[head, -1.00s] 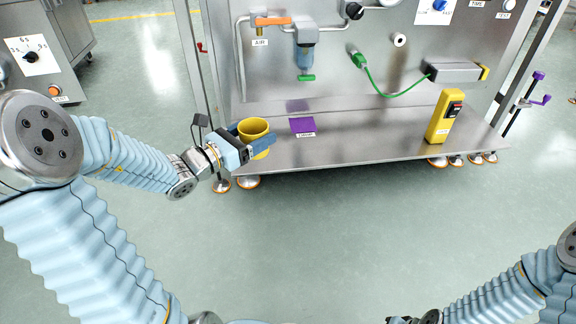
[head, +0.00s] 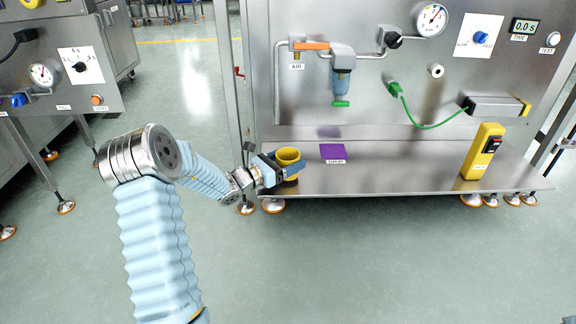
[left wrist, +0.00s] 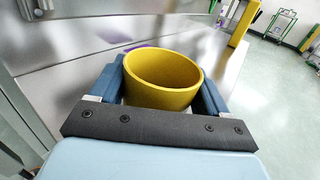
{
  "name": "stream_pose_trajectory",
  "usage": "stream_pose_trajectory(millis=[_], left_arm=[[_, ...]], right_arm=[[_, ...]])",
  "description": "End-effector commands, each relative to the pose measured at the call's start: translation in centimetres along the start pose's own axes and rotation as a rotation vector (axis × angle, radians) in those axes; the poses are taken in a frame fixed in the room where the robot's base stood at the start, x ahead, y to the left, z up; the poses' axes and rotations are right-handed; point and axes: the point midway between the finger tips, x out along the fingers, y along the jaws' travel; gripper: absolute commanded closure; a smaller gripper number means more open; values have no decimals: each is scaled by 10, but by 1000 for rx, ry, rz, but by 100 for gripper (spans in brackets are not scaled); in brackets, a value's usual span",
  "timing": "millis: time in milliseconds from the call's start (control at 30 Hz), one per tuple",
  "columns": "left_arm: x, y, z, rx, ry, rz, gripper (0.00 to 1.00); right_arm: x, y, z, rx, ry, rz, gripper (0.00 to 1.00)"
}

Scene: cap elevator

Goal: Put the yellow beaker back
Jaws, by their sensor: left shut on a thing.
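The yellow beaker (head: 288,157) is at the left end of the steel shelf in the head view. My left gripper (head: 284,171) is shut on it, with one blue finger on each side. In the left wrist view the beaker (left wrist: 163,80) is upright with its open top towards the camera, between the fingers of the left gripper (left wrist: 163,88). Its base is hidden, so I cannot tell whether it touches the shelf. My right gripper is not in view.
The steel shelf (head: 400,170) is mostly bare between the purple square and a yellow switch box (head: 481,152) at the right. Behind it stands a panel with a gauge (head: 430,19), a green-ended filter (head: 341,85) and a green cable (head: 430,125). Another machine (head: 60,60) stands at the left.

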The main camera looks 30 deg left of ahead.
Motion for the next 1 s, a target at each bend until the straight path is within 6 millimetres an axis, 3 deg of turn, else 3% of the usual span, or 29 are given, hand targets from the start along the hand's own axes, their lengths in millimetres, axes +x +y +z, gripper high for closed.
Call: stream_pose_trajectory(millis=[67,433,467,600,900,1000], left_arm=[[0,0,-11,0,-1,0,58],[0,0,-15,1,-2,0,58],[0,0,-14,1,-1,0,21],[0,0,-14,1,-1,0,0],[0,0,-7,2,-2,0,0],[-15,1,-10,1,1,4,0]], right_arm=[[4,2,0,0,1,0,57],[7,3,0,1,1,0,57],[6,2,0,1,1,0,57],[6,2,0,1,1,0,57],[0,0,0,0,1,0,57],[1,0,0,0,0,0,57]])
